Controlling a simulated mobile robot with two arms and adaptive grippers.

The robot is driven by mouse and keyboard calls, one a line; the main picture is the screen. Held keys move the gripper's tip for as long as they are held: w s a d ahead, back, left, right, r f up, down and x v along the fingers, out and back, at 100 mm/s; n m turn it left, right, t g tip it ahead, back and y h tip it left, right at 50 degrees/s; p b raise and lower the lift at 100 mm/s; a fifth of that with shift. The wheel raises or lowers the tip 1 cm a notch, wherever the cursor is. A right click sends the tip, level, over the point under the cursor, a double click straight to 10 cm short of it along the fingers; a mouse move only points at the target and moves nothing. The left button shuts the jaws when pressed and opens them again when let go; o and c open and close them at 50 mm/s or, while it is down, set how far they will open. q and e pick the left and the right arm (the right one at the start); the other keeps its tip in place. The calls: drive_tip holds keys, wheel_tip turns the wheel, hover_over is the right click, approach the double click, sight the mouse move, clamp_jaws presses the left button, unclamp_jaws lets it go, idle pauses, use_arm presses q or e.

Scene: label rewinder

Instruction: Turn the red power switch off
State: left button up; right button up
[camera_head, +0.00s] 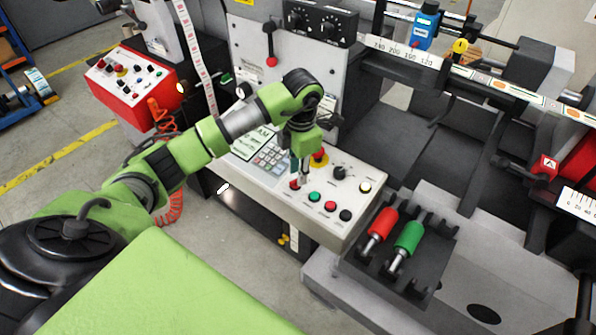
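A light grey control panel (275,199) stands in the middle, with a keypad and screen at its left part. My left gripper (299,183) points down over the panel, its fingertips close above or at a small red control (294,185), which may be the red power switch. The fingers partly cover that control, and I cannot tell whether they touch it. The finger gap is too small to judge. A red button (330,206) and a red mushroom knob on yellow (320,159) also sit on the panel. My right gripper is not in view.
A dark tray (420,275) holds red and green handled tools at the panel's right. A red control box (140,94) stands at the left.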

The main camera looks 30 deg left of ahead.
use_arm(q)
drive_tip(key=shift+f, duration=1)
clamp_jaws()
